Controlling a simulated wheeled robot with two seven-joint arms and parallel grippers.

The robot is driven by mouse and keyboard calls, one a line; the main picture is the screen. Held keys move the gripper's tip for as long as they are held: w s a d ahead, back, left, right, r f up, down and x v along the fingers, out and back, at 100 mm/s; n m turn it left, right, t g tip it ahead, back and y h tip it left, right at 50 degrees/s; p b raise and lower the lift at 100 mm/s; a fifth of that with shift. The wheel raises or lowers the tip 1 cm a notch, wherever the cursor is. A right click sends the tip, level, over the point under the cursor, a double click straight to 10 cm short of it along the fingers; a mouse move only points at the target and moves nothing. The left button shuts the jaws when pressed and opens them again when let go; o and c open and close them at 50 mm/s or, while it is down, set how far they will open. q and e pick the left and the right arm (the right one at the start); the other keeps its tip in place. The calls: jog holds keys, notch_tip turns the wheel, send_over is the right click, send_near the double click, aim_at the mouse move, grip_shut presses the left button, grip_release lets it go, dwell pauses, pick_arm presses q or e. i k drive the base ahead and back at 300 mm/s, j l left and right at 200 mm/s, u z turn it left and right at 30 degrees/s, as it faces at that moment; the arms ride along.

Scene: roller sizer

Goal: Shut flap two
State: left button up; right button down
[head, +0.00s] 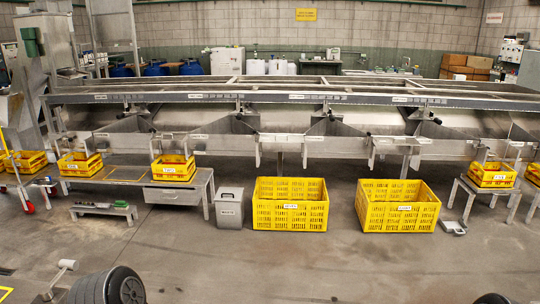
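The roller sizer (300,83) stretches across the view as a long grey metal machine. Along its front are sloped metal chutes with several black-knobbed levers, one at left (127,104), one left of the middle (239,115), one right of the middle (331,116) and one at right (436,119). Small white labels sit on the rail above; their text is too small to read. I cannot tell which part is flap two, or whether any flap is open or shut. Neither of my grippers is in view.
Below the chutes stand a large yellow crate (290,217) and another large yellow crate (398,218). A grey bin (229,207) stands beside a low metal bench (172,190) bearing smaller yellow crates. A small scale (453,228) lies at right. The front floor is mostly clear.

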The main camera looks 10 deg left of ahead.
aim_at(177, 136)
jog(key=i+u, duration=0.1)
jog(key=i, duration=0.5)
jog(key=i+u, duration=0.15)
jog(key=i, duration=0.5)
jog(key=i+l+u, duration=0.1)
jog(key=i, duration=0.5)
jog(key=i+l+u, duration=0.1)
jog(key=i, duration=0.5)
jog(key=i+j+u, duration=0.35)
jog(key=i+u, duration=0.15)
jog(key=i, duration=0.35)
jog(key=i+u, duration=0.45)
jog(key=i, duration=0.4)
jog(key=i+l+u, duration=0.3)
jog(key=i+u, duration=0.2)
jog(key=i, duration=0.35)
jog(key=i+l, duration=0.15)
jog(key=i, duration=0.35)
jog(key=i+l, duration=0.1)
jog(key=i, duration=0.35)
jog(key=i+l, duration=0.15)
jog(key=i, duration=0.35)
jog(key=j+u, duration=0.05)
